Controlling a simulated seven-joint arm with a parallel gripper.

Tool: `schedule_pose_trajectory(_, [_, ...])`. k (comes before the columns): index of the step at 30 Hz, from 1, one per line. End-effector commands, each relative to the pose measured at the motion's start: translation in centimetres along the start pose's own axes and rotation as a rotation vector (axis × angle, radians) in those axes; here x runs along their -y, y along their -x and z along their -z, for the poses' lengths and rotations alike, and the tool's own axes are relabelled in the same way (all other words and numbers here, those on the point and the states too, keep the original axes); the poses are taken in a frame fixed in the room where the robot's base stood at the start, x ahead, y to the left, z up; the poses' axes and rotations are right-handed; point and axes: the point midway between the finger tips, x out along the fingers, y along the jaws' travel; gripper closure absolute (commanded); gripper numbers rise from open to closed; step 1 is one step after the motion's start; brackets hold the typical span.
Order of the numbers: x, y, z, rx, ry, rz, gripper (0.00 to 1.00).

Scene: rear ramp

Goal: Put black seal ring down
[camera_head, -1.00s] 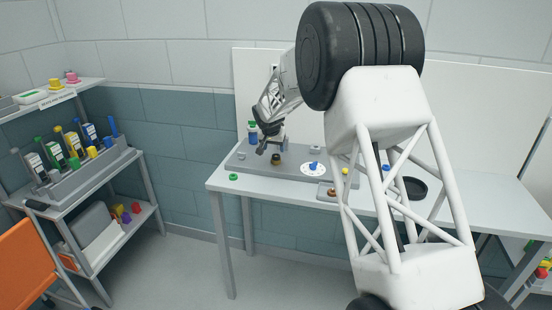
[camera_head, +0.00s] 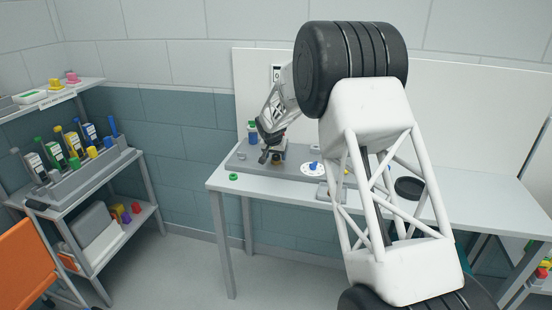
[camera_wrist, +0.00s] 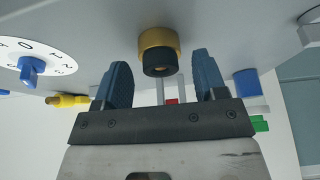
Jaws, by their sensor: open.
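In the wrist view a black ring (camera_wrist: 160,63) sits at the end of a brass-coloured fitting (camera_wrist: 157,38) that stands out from the grey panel. My gripper (camera_wrist: 163,72) is open, with one blue finger on each side of the black end and a visible gap to both. Nothing is held between the fingers. In the head view my gripper (camera_head: 268,157) is low over the left part of the grey panel (camera_head: 240,162), beside the brass fitting (camera_head: 279,156). The ring is too small to make out there.
A white dial with a blue knob (camera_head: 314,167) is right of the fitting. A green ring (camera_head: 233,177) lies at the table's front left. A black round dish (camera_head: 408,187) stands to the right. The right tabletop is clear.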

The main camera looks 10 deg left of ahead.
Motion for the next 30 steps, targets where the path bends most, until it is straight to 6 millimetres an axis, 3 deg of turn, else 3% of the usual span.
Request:
schedule_pose_trajectory(10, [0.01, 0.0, -0.02, 0.0, 0.0, 0.0, 0.35])
schedule_pose_trajectory(20, [0.01, 0.01, -0.02, 0.0, 0.0, 0.0, 0.85])
schedule_pose_trajectory(24, [0.01, 0.01, -0.02, 0.0, 0.0, 0.0, 0.92])
schedule_pose_trajectory(30, [0.01, 0.03, 0.0, 0.0, 0.0, 0.0, 0.92])
